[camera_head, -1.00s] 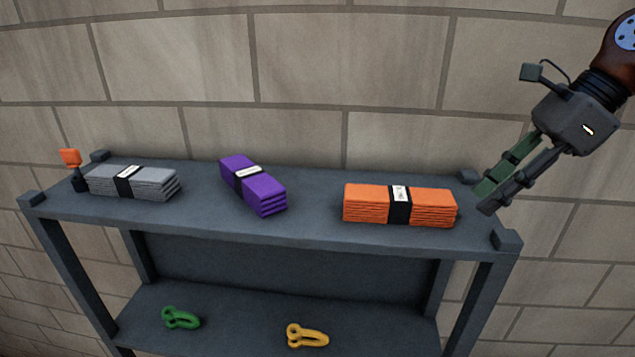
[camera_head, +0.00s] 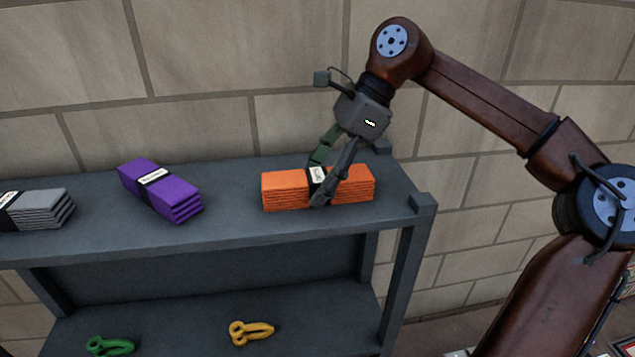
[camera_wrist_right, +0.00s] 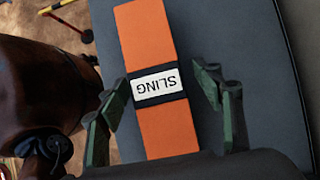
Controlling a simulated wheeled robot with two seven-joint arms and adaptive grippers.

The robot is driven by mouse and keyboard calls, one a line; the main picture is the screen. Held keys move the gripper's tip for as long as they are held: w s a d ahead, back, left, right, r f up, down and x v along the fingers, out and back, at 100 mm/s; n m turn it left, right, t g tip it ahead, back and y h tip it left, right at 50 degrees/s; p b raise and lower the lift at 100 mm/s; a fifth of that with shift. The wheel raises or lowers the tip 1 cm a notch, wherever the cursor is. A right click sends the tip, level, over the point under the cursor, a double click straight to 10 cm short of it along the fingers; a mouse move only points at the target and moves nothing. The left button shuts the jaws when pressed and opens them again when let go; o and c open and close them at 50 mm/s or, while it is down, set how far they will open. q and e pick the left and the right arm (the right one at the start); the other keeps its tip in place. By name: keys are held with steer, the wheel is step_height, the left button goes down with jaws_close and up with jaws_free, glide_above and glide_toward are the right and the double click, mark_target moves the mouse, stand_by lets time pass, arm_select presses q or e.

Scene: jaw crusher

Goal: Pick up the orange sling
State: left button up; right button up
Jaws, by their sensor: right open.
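The orange sling (camera_head: 287,189) is a folded stack with a black band and white label, lying on the top shelf near its right end. My right gripper (camera_head: 318,182) is over the middle of the sling, by the band, with one finger in front of it and the other towards its back. In the right wrist view the orange sling (camera_wrist_right: 165,85) lies between the two spread fingers of the right gripper (camera_wrist_right: 162,105), and its label reads "SLING". Gaps show between the fingers and the sling. My left gripper is not in view.
A purple sling (camera_head: 160,190) and a grey sling (camera_head: 38,210) lie further left on the grey shelf unit (camera_head: 240,236). Raised corner posts (camera_head: 423,203) stand at its right end. Green (camera_head: 110,346) and yellow (camera_head: 251,332) shackles lie on the lower shelf. A block wall stands behind.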

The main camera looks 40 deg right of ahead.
steer(key=shift+f, duration=0.15)
steer(key=shift+s+a, duration=0.15)
steer(key=shift+c, duration=0.6)
steer(key=c, duration=0.5)
jaws_close()
